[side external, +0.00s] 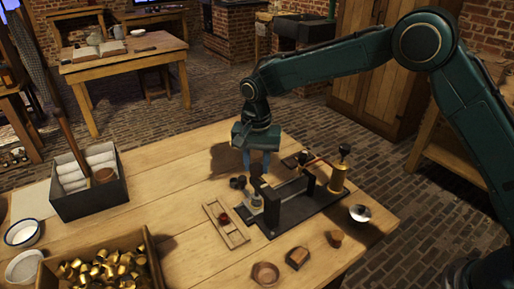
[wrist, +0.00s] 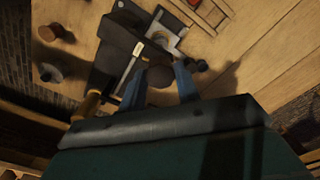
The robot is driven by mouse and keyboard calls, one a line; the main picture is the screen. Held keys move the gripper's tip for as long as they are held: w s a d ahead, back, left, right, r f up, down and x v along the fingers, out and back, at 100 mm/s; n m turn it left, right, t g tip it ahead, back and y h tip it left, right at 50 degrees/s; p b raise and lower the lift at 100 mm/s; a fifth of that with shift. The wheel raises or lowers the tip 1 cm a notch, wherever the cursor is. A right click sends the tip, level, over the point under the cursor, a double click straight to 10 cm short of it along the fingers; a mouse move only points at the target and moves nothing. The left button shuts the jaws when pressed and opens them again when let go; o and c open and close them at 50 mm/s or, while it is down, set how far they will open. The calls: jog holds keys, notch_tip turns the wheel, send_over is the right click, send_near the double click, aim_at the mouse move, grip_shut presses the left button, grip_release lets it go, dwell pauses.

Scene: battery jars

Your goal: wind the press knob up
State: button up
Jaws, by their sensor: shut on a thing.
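The press (side external: 300,205) is a dark frame on a flat black base near the table's right end, and it also shows in the wrist view (wrist: 115,55). My gripper (side external: 257,165) points down over its left end. In the wrist view my two blue fingers (wrist: 160,83) are shut on a dark round press knob (wrist: 160,96) between them. The knob is mostly in shadow and partly hidden by the gripper body. A small pale jar-like piece (side external: 256,199) stands below, at the press's left end.

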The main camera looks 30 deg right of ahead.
jog(key=n, duration=0.9)
jog(key=shift+r+n, duration=0.1)
jog(key=shift+n, duration=0.2)
jog(key=n, duration=1)
jog(key=o, duration=1)
jog(key=shift+r, duration=0.1)
